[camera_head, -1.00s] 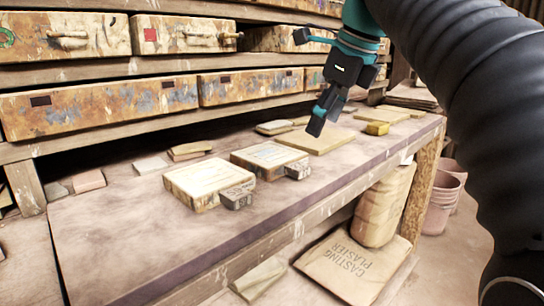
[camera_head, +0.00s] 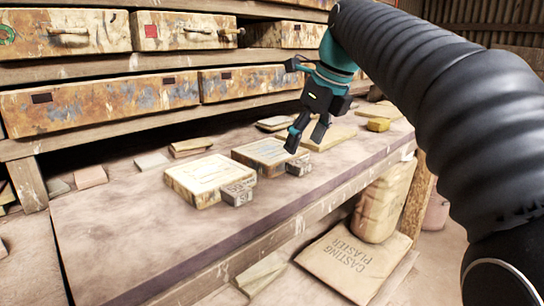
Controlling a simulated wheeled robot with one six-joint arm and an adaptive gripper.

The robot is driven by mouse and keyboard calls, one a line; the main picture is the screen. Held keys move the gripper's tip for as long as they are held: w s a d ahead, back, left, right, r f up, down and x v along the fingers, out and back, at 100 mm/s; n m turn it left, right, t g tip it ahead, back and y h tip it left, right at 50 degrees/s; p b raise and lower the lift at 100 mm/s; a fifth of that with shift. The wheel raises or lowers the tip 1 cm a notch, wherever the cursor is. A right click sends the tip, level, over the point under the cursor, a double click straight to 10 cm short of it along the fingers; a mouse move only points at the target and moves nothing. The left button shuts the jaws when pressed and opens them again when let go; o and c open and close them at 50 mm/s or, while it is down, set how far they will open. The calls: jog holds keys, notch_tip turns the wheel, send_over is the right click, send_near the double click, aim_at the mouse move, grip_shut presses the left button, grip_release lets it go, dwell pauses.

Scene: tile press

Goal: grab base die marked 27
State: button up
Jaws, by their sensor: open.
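Two small grey blocks with stamped marks stand on the workbench. The nearer block (camera_head: 237,194) touches or nearly touches the front right corner of a pale square slab (camera_head: 195,178). The farther block (camera_head: 299,168) is by the right corner of a second slab (camera_head: 266,154). I cannot read the number 27 on either one. My gripper (camera_head: 304,143) points down with its fingers apart and empty. In the picture it is just above the farther block and the second slab; its exact height is unclear.
The workbench (camera_head: 120,230) is clear at the front left. A flat board (camera_head: 335,137) and a yellow block (camera_head: 378,125) lie toward the far right. Drawers (camera_head: 100,105) line the back. A casting plaster bag (camera_head: 350,262) lies below.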

aim_at(298, 162)
jog(key=x, duration=0.4)
jog(key=shift+s+d+f, duration=0.1)
jog(key=shift+s+d, duration=0.15)
jog(key=shift+w+a+f, duration=0.2)
jog(key=shift+f, duration=0.4)
jog(key=shift+r, duration=0.1)
grip_shut()
